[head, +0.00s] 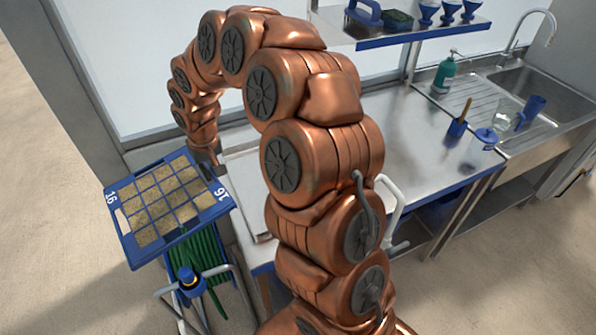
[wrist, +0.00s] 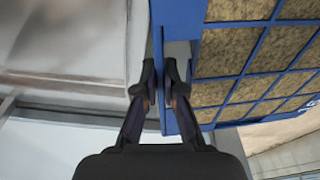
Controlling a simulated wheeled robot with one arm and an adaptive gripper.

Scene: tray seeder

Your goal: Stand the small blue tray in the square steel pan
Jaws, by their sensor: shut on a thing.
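The small blue tray (head: 187,232) is marked 16 and has a grid of cells filled with brown growing medium. It is held in the air off the left end of the steel bench, above a green hose reel. In the wrist view, my gripper (wrist: 162,88) is shut on the rim of the blue tray (wrist: 182,22), with the fingers on either side of its wall. In the head view, the fingertips are largely hidden. A shallow steel pan (head: 240,160) lies on the bench's left end, partly hidden by my arm. It fills the left of the wrist view (wrist: 60,75).
The hose reel (head: 195,255) with its metal frame stands on the floor below the tray. The steel bench (head: 415,135) is bare in the middle.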

